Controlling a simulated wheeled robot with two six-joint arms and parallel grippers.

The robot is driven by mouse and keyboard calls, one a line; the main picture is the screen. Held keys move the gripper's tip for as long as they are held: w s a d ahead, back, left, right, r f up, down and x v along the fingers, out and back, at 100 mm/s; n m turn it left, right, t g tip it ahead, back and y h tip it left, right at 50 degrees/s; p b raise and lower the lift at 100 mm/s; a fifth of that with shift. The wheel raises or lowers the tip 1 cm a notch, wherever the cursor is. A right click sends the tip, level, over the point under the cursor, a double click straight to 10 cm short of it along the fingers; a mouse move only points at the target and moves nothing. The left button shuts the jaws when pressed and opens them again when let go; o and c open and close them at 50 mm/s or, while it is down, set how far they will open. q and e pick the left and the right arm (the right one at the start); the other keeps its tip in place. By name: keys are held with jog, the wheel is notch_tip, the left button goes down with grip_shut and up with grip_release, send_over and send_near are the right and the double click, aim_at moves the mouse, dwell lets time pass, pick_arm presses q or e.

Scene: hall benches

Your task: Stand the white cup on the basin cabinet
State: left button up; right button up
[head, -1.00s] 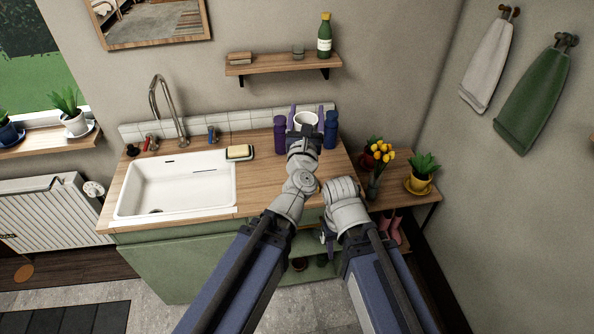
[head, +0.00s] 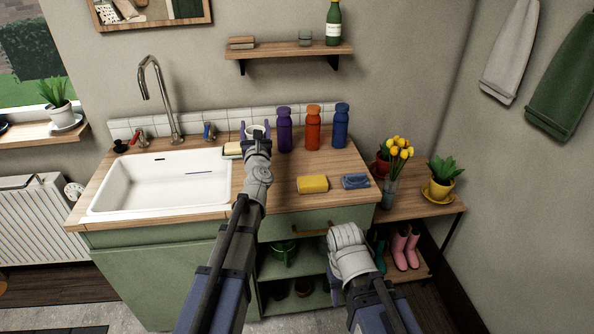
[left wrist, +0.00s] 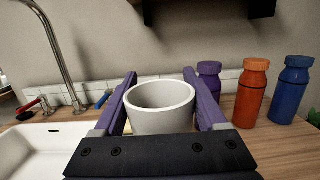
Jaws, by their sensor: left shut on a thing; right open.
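The white cup (head: 257,129) is upright between the purple fingers of my left gripper (head: 256,130), which is shut on it. The left wrist view shows the cup (left wrist: 160,107) with its open rim up; its base is hidden by the gripper. It is over the back of the basin cabinet's wooden top (head: 278,208), left of the purple bottle and near the sponge. Whether it touches the top cannot be told. My right gripper (head: 335,290) is low in front of the cabinet, open, its fingers mostly hidden by its wrist.
Purple (head: 284,131), orange (head: 313,128) and blue (head: 341,127) bottles stand along the back. The white basin (head: 160,183) is left. A wall shelf (head: 290,53) hangs above.

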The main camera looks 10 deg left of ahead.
pick_arm(q)
jog(key=shift+a+f+b, duration=0.1)
jog(key=shift+f+b, duration=4.85)
jog(key=shift+f, duration=0.15)
jog(key=shift+f, duration=0.1)
jog(key=shift+f, duration=0.15)
jog(key=o, duration=1.3)
jog(key=shift+r, duration=0.2)
jog(key=shift+r, duration=0.15)
jog(key=b+v, duration=0.1)
jog(key=v, duration=1.1)
jog(key=shift+b, duration=0.4)
